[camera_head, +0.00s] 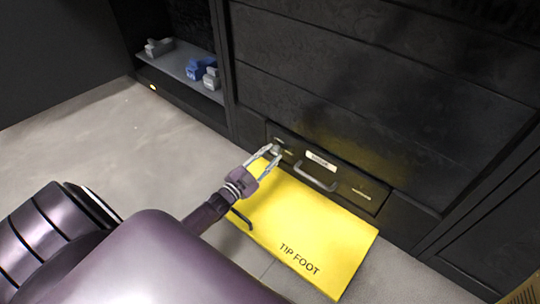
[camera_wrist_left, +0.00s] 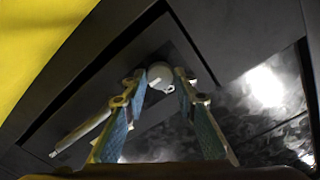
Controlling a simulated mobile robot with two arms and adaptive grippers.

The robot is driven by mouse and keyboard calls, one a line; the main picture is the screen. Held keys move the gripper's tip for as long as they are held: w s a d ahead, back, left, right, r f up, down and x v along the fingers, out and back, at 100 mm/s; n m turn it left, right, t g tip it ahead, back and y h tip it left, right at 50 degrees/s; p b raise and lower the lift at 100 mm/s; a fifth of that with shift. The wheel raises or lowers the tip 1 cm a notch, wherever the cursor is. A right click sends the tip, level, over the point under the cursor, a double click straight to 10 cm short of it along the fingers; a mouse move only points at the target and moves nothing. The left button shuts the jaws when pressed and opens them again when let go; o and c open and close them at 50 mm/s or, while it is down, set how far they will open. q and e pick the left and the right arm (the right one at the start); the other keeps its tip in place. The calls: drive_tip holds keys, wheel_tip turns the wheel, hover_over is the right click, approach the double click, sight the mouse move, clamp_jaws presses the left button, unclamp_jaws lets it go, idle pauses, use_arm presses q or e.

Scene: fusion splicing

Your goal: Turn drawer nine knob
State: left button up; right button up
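A low drawer front (camera_head: 343,187) is set at the bottom of a dark cabinet. A small round grey knob (camera_head: 279,143) sits at its left end. The knob also shows in the left wrist view (camera_wrist_left: 160,76). My left gripper (camera_head: 272,152) is at the knob with its two fingers apart. In the left wrist view the knob shows between the fingertips (camera_wrist_left: 160,82); whether they touch it I cannot tell. The drawer has a pale label (camera_head: 321,161) and a bar handle (camera_head: 315,179), and it looks closed. My right gripper is not in view.
A yellow panel (camera_head: 306,230) marked TIP FOOT lies below and in front of the drawer, under my left forearm. An open shelf (camera_head: 181,62) with grey and blue items stands at the upper left. Grey floor (camera_head: 100,130) is clear on the left.

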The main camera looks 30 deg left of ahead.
use_arm(q)
drive_tip(key=o, duration=0.4)
drive_tip(key=shift+c, duration=0.2)
wheel_tip(320, 180, up, 10)
idle(0.4)
idle(0.5)
